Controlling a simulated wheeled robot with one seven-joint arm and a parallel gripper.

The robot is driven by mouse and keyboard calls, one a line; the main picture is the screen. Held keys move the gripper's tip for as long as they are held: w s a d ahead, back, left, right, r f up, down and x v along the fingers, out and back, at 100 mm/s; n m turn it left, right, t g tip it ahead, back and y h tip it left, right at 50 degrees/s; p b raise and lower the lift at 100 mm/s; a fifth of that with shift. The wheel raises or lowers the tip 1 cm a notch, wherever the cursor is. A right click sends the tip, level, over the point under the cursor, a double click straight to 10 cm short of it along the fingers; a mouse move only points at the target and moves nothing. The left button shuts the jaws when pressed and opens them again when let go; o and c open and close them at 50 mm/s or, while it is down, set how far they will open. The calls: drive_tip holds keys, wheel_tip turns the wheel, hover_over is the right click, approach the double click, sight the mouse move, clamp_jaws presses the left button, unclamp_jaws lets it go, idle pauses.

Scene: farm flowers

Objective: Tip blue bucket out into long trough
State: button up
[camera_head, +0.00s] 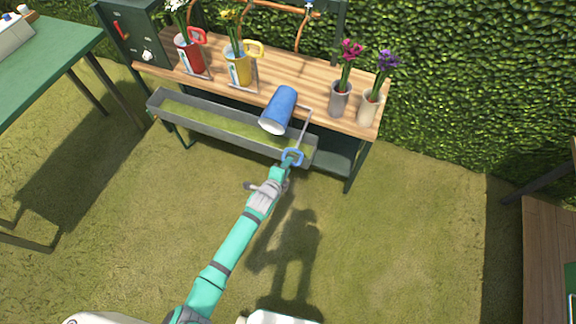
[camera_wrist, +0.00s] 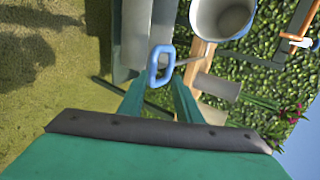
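The blue bucket (camera_head: 283,106) is tilted over the right part of the long grey trough (camera_head: 178,118), its pale mouth facing down and toward me. In the wrist view the bucket (camera_wrist: 222,18) shows a grey inside with no water visible. A thin metal rod runs from beside it to a blue loop handle (camera_head: 292,157). My gripper (camera_head: 287,163) is at this handle, in front of the trough's right end. In the wrist view the handle (camera_wrist: 154,65) sits between my fingertips, which appear closed on it. The trough's inside looks green; I cannot tell whether it holds water.
The wooden bench (camera_head: 262,83) behind the trough holds a red bucket (camera_head: 187,55) and a yellow bucket (camera_head: 238,69) with flowers. Two vases (camera_head: 340,98) with flowers stand at its right. A green table (camera_head: 45,62) is at left. Grass in front is clear.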

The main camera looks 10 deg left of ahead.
drive_tip(key=v, duration=0.9)
idle(0.3)
